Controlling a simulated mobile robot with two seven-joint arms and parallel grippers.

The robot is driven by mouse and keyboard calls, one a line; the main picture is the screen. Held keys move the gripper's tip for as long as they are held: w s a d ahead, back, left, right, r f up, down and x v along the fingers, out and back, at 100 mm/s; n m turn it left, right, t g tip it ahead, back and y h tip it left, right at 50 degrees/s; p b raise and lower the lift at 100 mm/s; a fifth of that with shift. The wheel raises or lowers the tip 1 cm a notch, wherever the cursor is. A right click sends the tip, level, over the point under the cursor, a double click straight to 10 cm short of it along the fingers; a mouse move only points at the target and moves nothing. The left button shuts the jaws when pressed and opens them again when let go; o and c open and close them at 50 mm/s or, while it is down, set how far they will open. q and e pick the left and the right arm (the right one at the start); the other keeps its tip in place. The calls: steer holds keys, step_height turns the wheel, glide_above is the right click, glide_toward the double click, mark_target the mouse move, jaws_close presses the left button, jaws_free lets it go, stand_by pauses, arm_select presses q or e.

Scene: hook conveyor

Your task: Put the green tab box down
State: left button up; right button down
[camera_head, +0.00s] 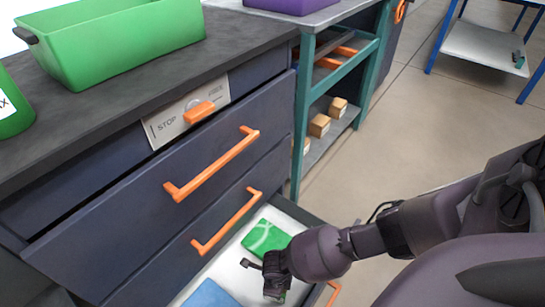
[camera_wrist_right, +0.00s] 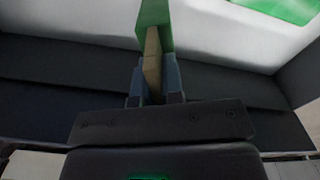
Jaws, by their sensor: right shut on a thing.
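The green tab box (camera_wrist_right: 154,14) is in the right wrist view, with a tan tab (camera_wrist_right: 152,55) standing up between the fingers. My right gripper (camera_wrist_right: 153,82) is shut on this tab. In the head view my right gripper (camera_head: 274,291) is down inside the open bottom drawer (camera_head: 229,262), and the box is mostly hidden by the gripper. I cannot tell whether the box touches the drawer floor. My left gripper is not in view.
A green item with a white curved mark (camera_head: 266,239) and a blue item (camera_head: 211,295) lie in the drawer. Drawers with orange handles (camera_head: 211,165) rise to the left. A green bin (camera_head: 120,45) stands on the counter (camera_head: 200,70). A teal shelf (camera_head: 308,110) holds wooden blocks.

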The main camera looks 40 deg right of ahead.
steer(key=f+b, duration=0.1)
steer(key=f, duration=0.1)
steer(key=f+b, duration=0.1)
steer(key=shift+s+f, duration=0.2)
steer(key=shift+f, duration=0.4)
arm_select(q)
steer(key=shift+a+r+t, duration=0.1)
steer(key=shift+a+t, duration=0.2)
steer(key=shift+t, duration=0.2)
arm_select(e)
steer(key=shift+w, duration=0.2)
steer(key=shift+r, duration=0.1)
steer(key=c, duration=1.7)
jaws_free()
steer(key=shift+f, duration=0.2)
steer(key=o, duration=0.5)
steer(key=shift+c, duration=0.2)
steer(key=shift+r, duration=0.15)
